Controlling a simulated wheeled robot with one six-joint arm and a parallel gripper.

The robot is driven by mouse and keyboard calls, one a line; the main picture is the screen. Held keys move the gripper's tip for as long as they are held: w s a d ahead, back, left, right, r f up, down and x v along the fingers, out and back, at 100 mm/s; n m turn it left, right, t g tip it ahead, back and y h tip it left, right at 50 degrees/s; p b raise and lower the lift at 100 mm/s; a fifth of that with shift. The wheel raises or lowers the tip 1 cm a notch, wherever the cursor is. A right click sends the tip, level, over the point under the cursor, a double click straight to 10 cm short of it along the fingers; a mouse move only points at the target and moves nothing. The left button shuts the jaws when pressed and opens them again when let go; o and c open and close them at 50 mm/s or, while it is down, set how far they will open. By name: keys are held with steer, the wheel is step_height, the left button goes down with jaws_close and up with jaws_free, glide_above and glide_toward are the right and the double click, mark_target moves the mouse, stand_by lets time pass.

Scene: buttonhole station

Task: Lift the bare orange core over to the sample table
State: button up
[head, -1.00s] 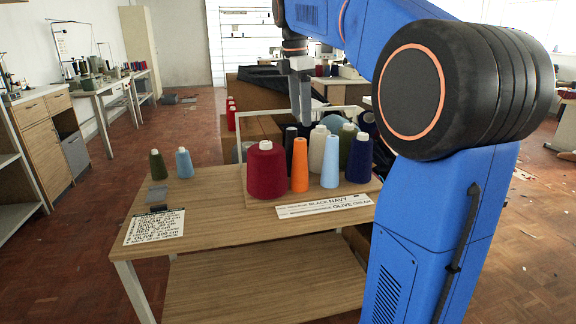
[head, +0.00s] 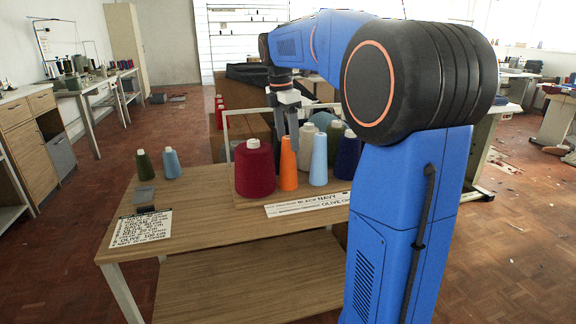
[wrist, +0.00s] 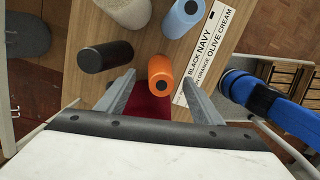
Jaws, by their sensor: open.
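The orange core (head: 288,166) is a bare, slim cone standing on the board at the back right of the wooden table, between the red cone and the light blue cone. It also shows in the wrist view (wrist: 160,70), seen from above with a dark hole in its top. My gripper (head: 286,138) is open and points down above and just behind the orange core. In the wrist view the two fingers (wrist: 160,82) are spread on either side of the core's image, with nothing gripped. I cannot tell which surface is the sample table.
A red cone (head: 254,172), light blue cone (head: 319,160), navy cone (head: 347,158) and a dark cone (wrist: 105,57) crowd the core. A pale frame (head: 228,124) rises behind. Small olive (head: 144,165) and blue (head: 171,163) cones stand at left. The table's middle (head: 205,205) is clear.

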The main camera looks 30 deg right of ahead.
mark_target(290, 154)
steer(key=shift+s+d+f, duration=0.1)
steer(key=shift+d+f, duration=0.05)
steer(key=shift+f, duration=1.45)
steer(key=shift+d+f, duration=0.15)
steer(key=shift+f, duration=1.4)
steer(key=c, duration=1.1)
steer(key=shift+r, duration=0.1)
